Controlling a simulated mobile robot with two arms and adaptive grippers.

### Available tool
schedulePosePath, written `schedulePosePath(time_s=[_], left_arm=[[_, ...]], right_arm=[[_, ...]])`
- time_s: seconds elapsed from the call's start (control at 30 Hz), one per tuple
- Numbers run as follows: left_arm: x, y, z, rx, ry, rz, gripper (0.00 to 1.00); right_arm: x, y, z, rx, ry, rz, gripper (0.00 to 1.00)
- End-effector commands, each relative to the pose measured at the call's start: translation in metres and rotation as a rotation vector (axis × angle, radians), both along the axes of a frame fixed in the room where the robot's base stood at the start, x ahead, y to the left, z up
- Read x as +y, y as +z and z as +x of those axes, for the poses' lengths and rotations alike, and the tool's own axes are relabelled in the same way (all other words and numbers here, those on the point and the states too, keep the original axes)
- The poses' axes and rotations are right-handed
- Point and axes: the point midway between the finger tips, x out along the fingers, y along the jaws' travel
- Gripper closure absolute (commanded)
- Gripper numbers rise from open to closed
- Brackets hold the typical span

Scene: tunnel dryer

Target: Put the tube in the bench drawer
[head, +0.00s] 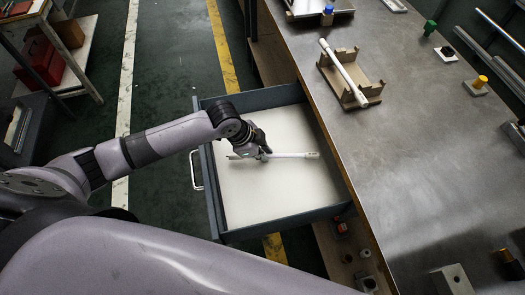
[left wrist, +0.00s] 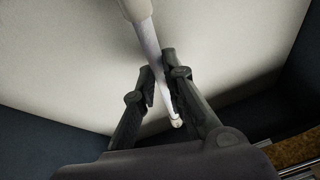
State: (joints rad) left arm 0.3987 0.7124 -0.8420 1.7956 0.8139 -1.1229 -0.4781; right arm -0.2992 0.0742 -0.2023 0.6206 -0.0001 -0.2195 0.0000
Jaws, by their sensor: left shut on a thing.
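The bench drawer (head: 210,187) is pulled out, with grey walls and a pale, bare floor. A white tube (head: 295,155) lies level across the drawer's inside, within its walls. My left gripper (head: 262,152) is over the drawer and shut on this tube near its left part. In the left wrist view the tube (left wrist: 150,40) runs between the two dark fingers of my left gripper (left wrist: 160,80), with the pale drawer floor (left wrist: 240,40) behind it. I cannot tell whether the tube touches the floor. My right gripper is not in view.
A second white tube (head: 343,72) rests on a wooden cradle (head: 372,88) on the metal bench (head: 420,150). Coloured knobbed pieces, including a green one (head: 430,27) and a yellow one (head: 480,82), stand farther right. A cart (head: 75,70) with red boxes is at upper left.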

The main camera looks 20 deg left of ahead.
Motion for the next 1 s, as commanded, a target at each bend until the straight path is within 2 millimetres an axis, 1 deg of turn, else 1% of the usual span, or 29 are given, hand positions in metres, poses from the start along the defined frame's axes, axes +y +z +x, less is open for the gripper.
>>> schedulePosePath(time_s=[0.03,0.3,0.57,0.67,0.77,0.87,1.0], left_arm=[[0.000,0.000,0.000,0.000,0.000,0.000,0.88],[0.000,0.001,0.000,0.000,0.000,0.000,0.70],[0.000,0.001,0.000,-0.001,0.000,0.000,0.69],[0.000,0.004,0.000,-0.001,-0.001,0.001,0.69],[0.000,0.015,0.001,-0.004,-0.001,-0.001,0.69],[0.007,0.031,-0.003,-0.004,0.000,0.000,0.69],[0.017,0.060,-0.012,-0.005,0.000,0.001,0.69]], right_arm=[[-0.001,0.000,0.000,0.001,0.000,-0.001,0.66],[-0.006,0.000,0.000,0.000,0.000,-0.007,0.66],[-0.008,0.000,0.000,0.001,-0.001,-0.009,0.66],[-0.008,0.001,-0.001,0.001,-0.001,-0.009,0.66],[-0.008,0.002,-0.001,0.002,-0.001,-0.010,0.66],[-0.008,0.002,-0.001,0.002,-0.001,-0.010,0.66],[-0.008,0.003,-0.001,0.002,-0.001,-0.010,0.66]])
